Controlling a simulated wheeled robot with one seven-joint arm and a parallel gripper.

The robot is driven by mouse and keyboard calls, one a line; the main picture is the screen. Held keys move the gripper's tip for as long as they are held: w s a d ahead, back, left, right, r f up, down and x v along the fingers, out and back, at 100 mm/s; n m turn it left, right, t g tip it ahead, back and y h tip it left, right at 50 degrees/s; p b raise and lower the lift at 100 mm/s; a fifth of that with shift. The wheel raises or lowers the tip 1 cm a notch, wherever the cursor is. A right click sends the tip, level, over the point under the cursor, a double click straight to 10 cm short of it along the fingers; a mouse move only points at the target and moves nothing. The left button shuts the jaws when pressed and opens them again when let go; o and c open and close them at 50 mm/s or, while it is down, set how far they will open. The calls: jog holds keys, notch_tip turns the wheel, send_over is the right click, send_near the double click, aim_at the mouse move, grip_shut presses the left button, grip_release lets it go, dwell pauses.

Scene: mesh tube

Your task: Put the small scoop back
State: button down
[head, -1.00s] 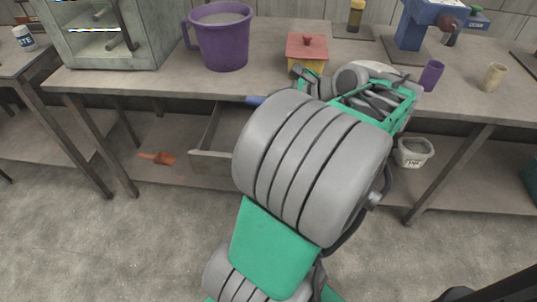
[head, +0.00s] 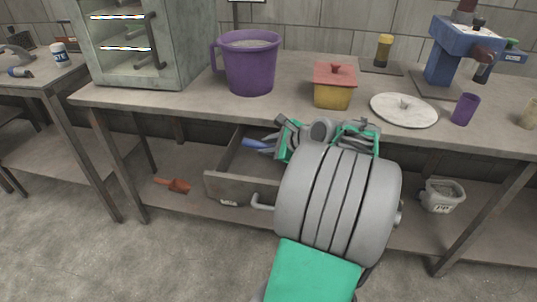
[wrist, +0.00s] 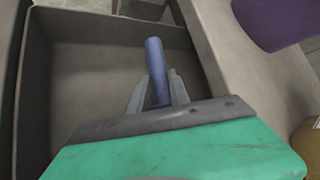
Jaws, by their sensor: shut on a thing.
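My gripper (wrist: 157,95) is shut on a blue handle (wrist: 156,65), which I take to be the small scoop's. The handle points away from my gripper; the scoop's other end is hidden behind my gripper's green body. The open drawer (head: 240,188) is under the worktop, and the wrist view shows its grey floor and side walls (wrist: 35,75) around and below the handle. In the head view the blue handle (head: 256,145) shows over the drawer's back part. I cannot tell whether it touches the drawer floor.
The worktop edge (head: 150,104) runs above the drawer. On top are a purple mug (head: 252,65), a yellow box with a red lid (head: 333,88) and a pale round lid (head: 404,110). An orange tool (head: 172,185) and a grey tub (head: 441,196) are on the lower shelf.

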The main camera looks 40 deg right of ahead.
jog(key=shift+f, duration=0.8)
jog(key=shift+r, duration=0.1)
jog(key=c, duration=1.2)
grip_release()
jog(key=shift+c, duration=0.2)
jog(key=p+v, duration=0.4)
jog(key=v, duration=0.8)
